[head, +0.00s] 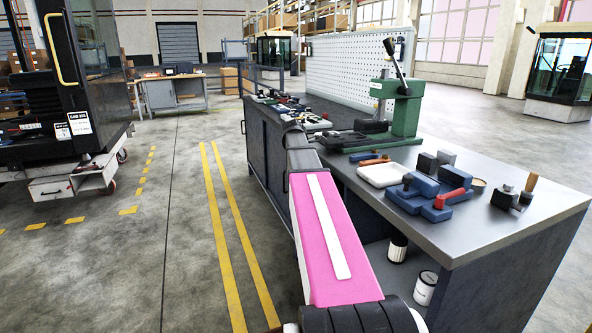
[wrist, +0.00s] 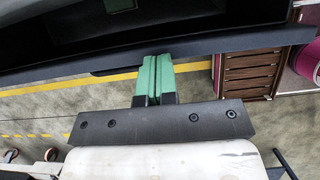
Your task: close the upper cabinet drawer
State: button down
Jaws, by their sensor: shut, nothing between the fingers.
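In the wrist view, the green fingertips of my gripper (wrist: 152,76) are pressed together with nothing between them. Just beyond them a dark hollow drawer-like part (wrist: 215,43) spans the top of the picture, its long edge facing the fingers. The fingertips are at or very near this edge; I cannot tell if they touch. In the head view, the dark cabinet (head: 262,150) forms the bench's left side. My pink arm reaches along it and hides part of its front; no open drawer and no gripper can be made out there.
The bench top (head: 490,210) holds a green press (head: 402,108), blue blocks (head: 422,190) and small tools. White canisters (head: 425,288) stand below. A dark cab (head: 75,80) on a trolley stands left. The floor aisle with yellow lines (head: 222,230) is clear.

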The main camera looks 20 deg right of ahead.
jog(key=shift+d, duration=1.5)
jog(key=a+r, duration=0.8)
jog(key=r, duration=0.1)
jog(key=s+a+f+h, duration=0.1)
jog(key=a+f+h, duration=0.3)
jog(key=f+h, duration=0.5)
jog(key=s+a+f+h, duration=0.1)
jog(key=a+f+h, duration=0.35)
jog(key=f, duration=0.85)
jog(key=d, duration=1.4)
jog(key=shift+s+d+r, duration=0.1)
jog(key=shift+s+d, duration=0.05)
jog(key=shift+d, duration=0.1)
